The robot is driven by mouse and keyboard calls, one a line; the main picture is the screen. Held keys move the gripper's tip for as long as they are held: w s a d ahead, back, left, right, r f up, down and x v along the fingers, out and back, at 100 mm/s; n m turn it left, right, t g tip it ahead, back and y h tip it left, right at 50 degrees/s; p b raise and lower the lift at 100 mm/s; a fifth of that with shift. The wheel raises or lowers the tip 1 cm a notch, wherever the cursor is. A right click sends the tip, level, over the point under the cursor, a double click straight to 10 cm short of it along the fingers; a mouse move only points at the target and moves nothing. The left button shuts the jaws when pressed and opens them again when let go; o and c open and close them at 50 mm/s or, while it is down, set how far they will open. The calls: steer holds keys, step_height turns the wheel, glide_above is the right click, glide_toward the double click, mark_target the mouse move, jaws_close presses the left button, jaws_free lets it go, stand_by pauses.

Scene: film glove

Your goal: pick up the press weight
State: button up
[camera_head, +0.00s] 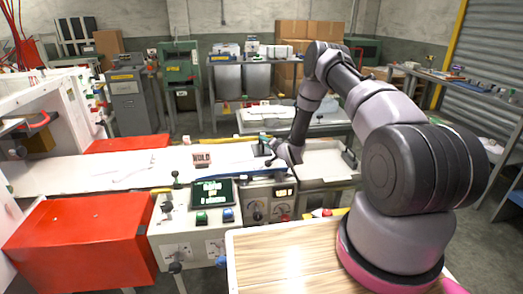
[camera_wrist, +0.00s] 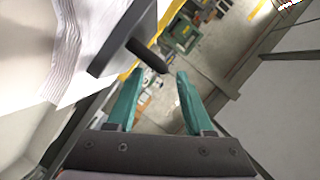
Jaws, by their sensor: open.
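The likely press weight (camera_wrist: 120,38) is a dark flat plate with a dark, rod-like handle (camera_wrist: 147,56), in the upper middle of the wrist view. My gripper (camera_wrist: 159,73) is open, with two teal fingers spread apart. The handle's end lies just ahead of the gap between the fingertips, and nothing is held. I cannot tell whether a finger touches it. In the head view my gripper (camera_head: 269,150) is low over the right part of the white work surface. I cannot make out the weight clearly there.
White fabric-like material (camera_wrist: 70,45) lies left of the plate in the wrist view. In the head view, a small block with lettering (camera_head: 202,158) stands on the white bench. A control panel (camera_head: 212,192) with knobs and a red box (camera_head: 80,238) are in front. A wooden-topped surface (camera_head: 285,260) is nearest me.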

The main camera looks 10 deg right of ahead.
steer(key=x, duration=0.4)
steer(key=shift+w+a+f, duration=0.1)
steer(key=shift+a+f, duration=0.05)
steer(key=shift+a, duration=0.1)
jaws_close()
stand_by(1.2)
